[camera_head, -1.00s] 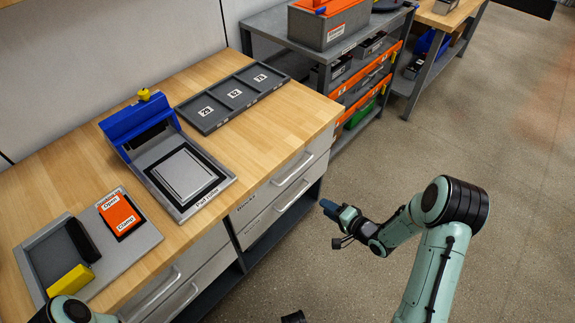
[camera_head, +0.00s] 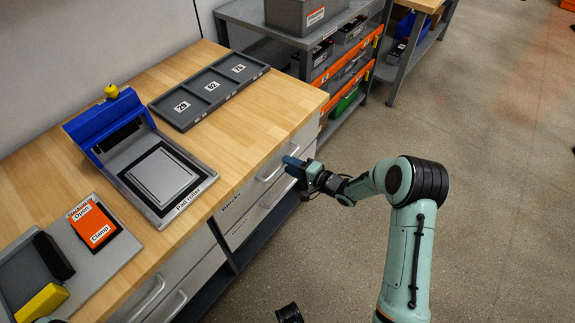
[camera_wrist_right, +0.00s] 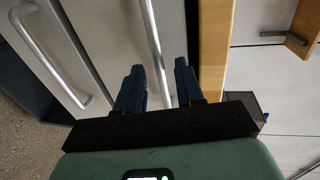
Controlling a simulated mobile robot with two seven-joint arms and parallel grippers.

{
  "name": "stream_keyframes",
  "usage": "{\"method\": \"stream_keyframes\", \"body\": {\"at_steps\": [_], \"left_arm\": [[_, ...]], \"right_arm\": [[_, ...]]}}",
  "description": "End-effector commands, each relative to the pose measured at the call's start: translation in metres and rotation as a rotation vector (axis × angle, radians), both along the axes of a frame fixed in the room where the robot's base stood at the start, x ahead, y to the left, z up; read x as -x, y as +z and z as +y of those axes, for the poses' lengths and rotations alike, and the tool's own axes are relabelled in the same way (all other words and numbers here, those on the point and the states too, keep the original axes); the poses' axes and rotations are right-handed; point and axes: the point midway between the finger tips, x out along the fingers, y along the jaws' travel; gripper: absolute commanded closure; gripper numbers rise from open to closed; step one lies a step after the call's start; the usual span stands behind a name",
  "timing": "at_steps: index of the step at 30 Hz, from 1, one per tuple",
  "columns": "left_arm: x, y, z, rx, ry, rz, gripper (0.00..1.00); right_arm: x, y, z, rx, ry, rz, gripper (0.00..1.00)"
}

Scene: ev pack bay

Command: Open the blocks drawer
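The blocks drawer (camera_head: 240,205) is the upper grey drawer under the right part of the bench, with a "Blocks" label on its front. It looks shut. Its bar handle (camera_head: 271,168) is partly behind my right gripper (camera_head: 289,165), which is at the drawer front. In the right wrist view my right gripper (camera_wrist_right: 160,85) is open, and the metal bar handle (camera_wrist_right: 153,40) runs between its two dark fingers. I cannot tell whether the fingers touch the bar.
A lower drawer with its own handle (camera_head: 266,206) is just below. On the wooden bench (camera_head: 262,110) stand a pad roller (camera_head: 190,200), a three-part tray (camera_head: 178,122) and an orange-marked fixture (camera_head: 93,222). A grey shelf (camera_head: 240,12) stands behind. The floor at right is clear.

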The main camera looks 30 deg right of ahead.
Motion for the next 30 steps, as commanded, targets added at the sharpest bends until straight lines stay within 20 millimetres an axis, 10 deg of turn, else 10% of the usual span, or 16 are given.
{"method": "stream_keyframes", "body": {"at_steps": [14, 18, 30], "left_arm": [[-0.0007, -0.0016, -0.0001, 0.000, 0.000, -0.003, 0.00], [-0.0007, -0.0016, -0.0001, 0.000, 0.000, -0.003, 0.00], [0.0002, 0.0011, -0.0001, 0.000, 0.000, 0.000, 0.00]], "right_arm": [[-0.0147, -0.0030, 0.0062, 0.000, -0.001, 0.000, 0.63], [-0.0145, -0.0030, 0.0061, 0.000, -0.001, 0.000, 1.00], [-0.0103, -0.0028, 0.0042, 0.000, -0.001, 0.001, 1.00]]}}
